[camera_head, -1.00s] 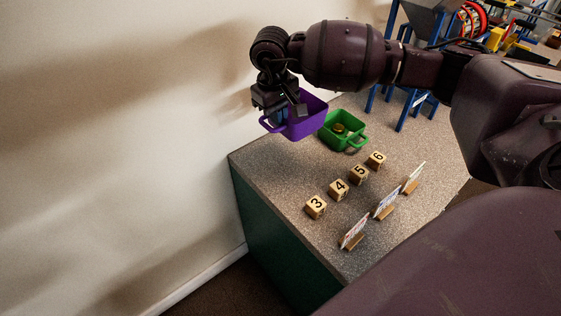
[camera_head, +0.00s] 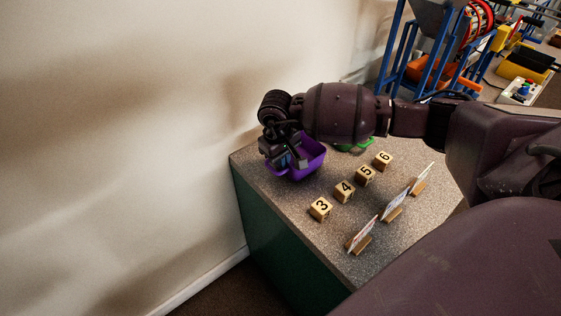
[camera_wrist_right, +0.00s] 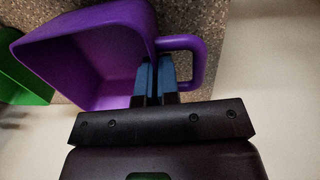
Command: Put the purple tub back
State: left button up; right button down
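The purple tub (camera_head: 311,158) is at the back left of the speckled tabletop (camera_head: 275,195), low at the surface; I cannot tell if it touches. In the right wrist view the tub (camera_wrist_right: 100,38) looks empty and has a handle on its near right side. My right gripper (camera_head: 292,162) is shut on the tub at the handle side. Its blue-padded fingers (camera_wrist_right: 156,76) show close together there. My left gripper is not in view.
The green tub (camera_head: 366,146) is right of the purple one, mostly hidden by my right arm. Numbered wooden blocks, such as 3 (camera_head: 320,209), stand in a row in front. Several cards in wooden holders (camera_head: 362,238) stand nearer. A wall borders the left.

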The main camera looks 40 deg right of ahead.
jog(key=shift+f, duration=0.65)
jog(key=shift+r, duration=0.1)
jog(key=shift+f, duration=0.25)
jog(key=c, duration=1.4)
grip_release()
jog(key=shift+o, duration=0.2)
jog(key=shift+r, duration=0.15)
